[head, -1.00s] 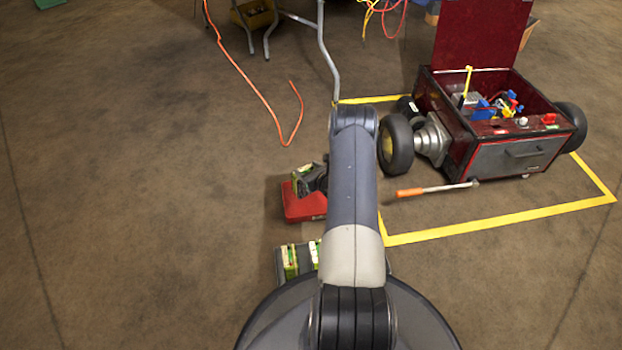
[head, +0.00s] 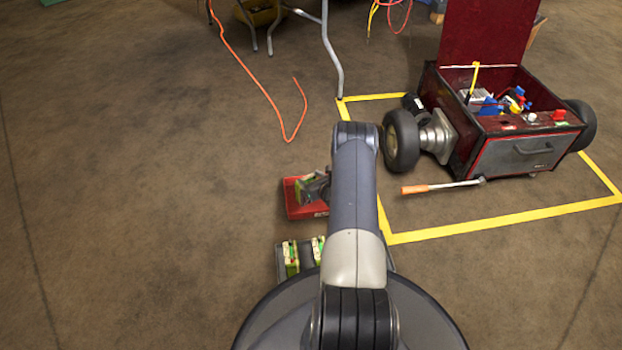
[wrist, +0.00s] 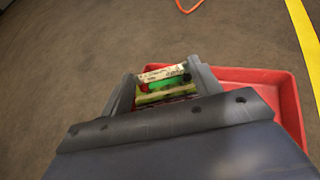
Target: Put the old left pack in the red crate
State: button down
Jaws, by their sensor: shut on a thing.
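The old left pack (wrist: 160,82), a green and pale block with a red patch, sits between the two fingers of my gripper (wrist: 162,80) in the wrist view. My gripper is shut on it. In the head view the pack (head: 308,190) shows over the red crate (head: 292,210), left of my arm, which hides part of both. In the wrist view the crate's red rim (wrist: 285,88) runs to the right of the gripper, and my wrist covers its near part. I cannot tell whether the pack touches the crate's floor.
Green-and-black packs (head: 290,258) stand nearer to me, partly behind my arm. The dark red open-lidded machine (head: 520,155) with wheels stands inside yellow floor tape (head: 500,218). An orange-handled bar (head: 440,187) lies beside it. An orange cord (head: 255,80) lies on the floor; floor at left is clear.

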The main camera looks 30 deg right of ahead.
jog(key=shift+c, duration=2.1)
grip_release()
jog(key=shift+f, duration=0.1)
jog(key=shift+s+r, duration=0.1)
jog(key=shift+r, duration=0.15)
jog(key=p+v, duration=0.4)
jog(key=v, duration=0.7)
jog(key=shift+s+r+p, duration=0.15)
jog(key=shift+s+p, duration=0.15)
jog(key=shift+s, duration=0.05)
